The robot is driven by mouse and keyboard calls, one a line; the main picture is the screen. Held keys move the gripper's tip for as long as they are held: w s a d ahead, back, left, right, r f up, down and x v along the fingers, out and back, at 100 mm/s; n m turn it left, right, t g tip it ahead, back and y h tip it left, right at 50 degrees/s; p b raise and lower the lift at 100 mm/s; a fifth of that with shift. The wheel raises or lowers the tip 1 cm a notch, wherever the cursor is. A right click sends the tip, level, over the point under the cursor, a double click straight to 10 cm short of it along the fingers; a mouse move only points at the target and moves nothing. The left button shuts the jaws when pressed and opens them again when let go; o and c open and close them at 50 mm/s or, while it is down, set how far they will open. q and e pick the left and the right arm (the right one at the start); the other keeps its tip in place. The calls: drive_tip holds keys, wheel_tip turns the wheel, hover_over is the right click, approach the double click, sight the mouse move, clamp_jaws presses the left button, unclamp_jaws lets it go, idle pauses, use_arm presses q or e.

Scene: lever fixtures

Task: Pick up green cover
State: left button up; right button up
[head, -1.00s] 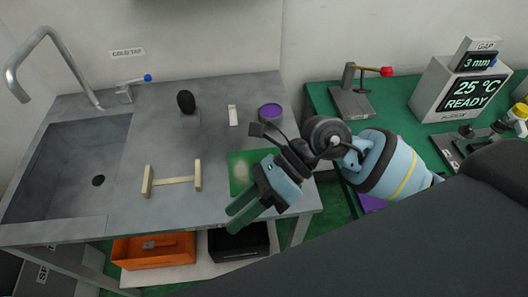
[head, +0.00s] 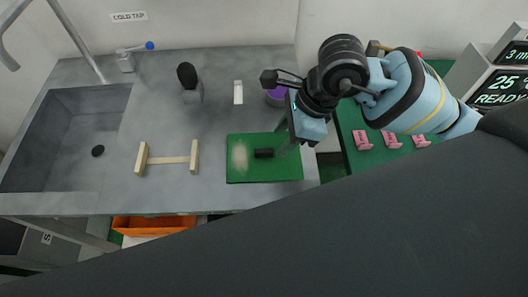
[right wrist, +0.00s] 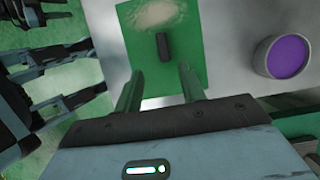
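The green cover (head: 240,174) is a flat green panel with a pale worn patch and a short black handle (head: 264,153). It lies on the grey worktop near its front right corner. It also shows in the right wrist view (right wrist: 190,30), with the handle (right wrist: 163,47) beyond and between my fingertips. My right gripper (head: 284,137) is over the cover's right part, apart from the handle. Its two green fingers (right wrist: 158,82) are spread with nothing between them.
A purple-topped round tub (head: 276,97) stands behind the cover, close to my right wrist. A wooden bar piece (head: 168,160) lies to the left, beside the sink (head: 70,140). A white block (head: 238,92) and a black-knobbed fixture (head: 189,82) stand behind. Pink pieces (head: 391,140) lie right.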

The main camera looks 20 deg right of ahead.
sight(270, 150)
drive_tip(key=shift+w+x, duration=0.2)
drive_tip(key=shift+x, duration=1.2)
drive_tip(key=shift+w+x, duration=0.2)
drive_tip(key=shift+x, duration=1.2)
drive_tip(key=shift+c, duration=0.4)
clamp_jaws()
